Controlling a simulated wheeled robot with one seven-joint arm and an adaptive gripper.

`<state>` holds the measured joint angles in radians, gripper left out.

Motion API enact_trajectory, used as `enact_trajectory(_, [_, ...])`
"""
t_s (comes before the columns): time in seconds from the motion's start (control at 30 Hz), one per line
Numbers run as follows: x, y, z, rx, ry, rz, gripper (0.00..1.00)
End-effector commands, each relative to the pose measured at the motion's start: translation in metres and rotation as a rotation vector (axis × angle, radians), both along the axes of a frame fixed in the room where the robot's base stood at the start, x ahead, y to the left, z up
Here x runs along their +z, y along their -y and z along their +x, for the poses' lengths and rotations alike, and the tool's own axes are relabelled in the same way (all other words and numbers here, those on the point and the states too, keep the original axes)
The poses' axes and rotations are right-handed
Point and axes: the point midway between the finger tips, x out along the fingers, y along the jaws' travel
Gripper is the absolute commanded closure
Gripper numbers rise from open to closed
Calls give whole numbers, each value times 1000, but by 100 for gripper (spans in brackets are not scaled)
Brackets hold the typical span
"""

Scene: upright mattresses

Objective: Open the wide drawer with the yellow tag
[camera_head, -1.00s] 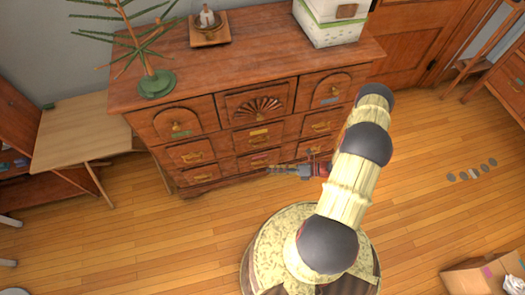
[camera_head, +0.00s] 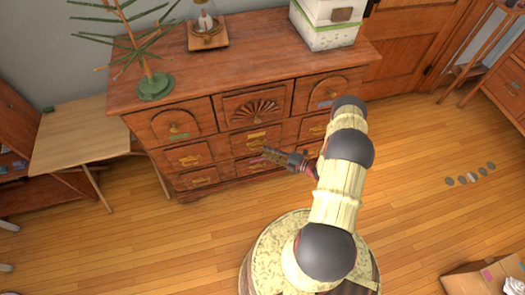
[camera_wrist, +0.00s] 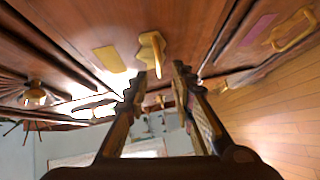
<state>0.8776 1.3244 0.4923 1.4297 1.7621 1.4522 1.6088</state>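The wooden dresser (camera_head: 225,95) has rows of drawers. The middle drawer with a yellow tag (camera_head: 257,134) is closed, at the centre of the dresser front. In the wrist view the yellow tag (camera_wrist: 110,59) sits beside a brass handle (camera_wrist: 152,50). My gripper (camera_head: 267,152) is in front of this drawer. In the wrist view my gripper (camera_wrist: 158,80) is open, its fingertips apart, with the handle at or just beyond the gap between them. I cannot tell whether they touch it.
A purple tag (camera_wrist: 258,30) and another brass handle (camera_wrist: 295,30) mark the drawer below. A plant (camera_head: 155,85), a lamp (camera_head: 207,25) and a white box (camera_head: 325,25) stand on top. A small table (camera_head: 75,135) is at left.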

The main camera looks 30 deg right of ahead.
Motion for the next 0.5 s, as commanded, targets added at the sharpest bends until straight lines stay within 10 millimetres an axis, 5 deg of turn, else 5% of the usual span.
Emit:
enact_trajectory(0.2, [-5,-14,23,2,1,-1,75])
enact_trajectory(0.5, [-5,-17,30,-1,1,-2,75])
